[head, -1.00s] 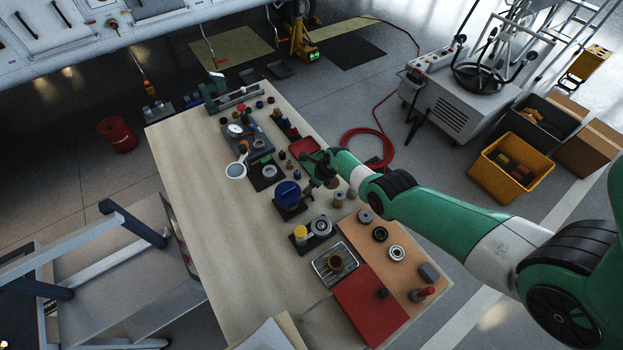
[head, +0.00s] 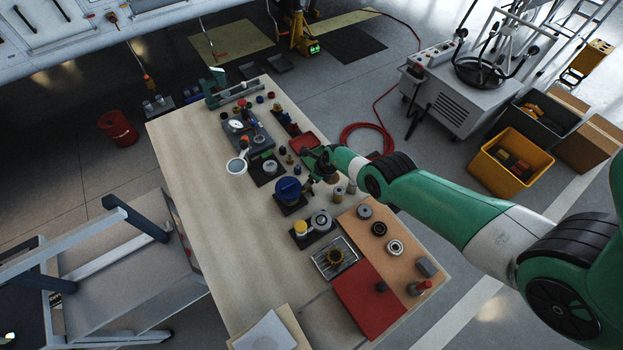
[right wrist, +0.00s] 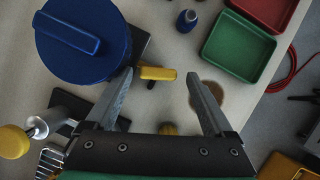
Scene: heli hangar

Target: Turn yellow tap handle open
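The yellow tap handle (right wrist: 158,73) shows in the right wrist view as a short bar on a dark stem, beside the big blue round valve (right wrist: 85,40). My right gripper (right wrist: 160,71) is open, with the handle in the gap between its fingertips. The handle's left end is close to the left finger, and I cannot tell if they touch. The right finger is clear of it. In the head view my right gripper (head: 314,170) is over the bench next to the blue valve (head: 288,190), and the handle cannot be made out. My left gripper is not in view.
A yellow knob (right wrist: 14,141) with a metal stem is at the lower left of the right wrist view. A small blue-capped part (right wrist: 187,19), a green tray (right wrist: 238,47) and a red tray (right wrist: 268,8) lie beyond the gripper. The bench's left side (head: 215,190) is clear.

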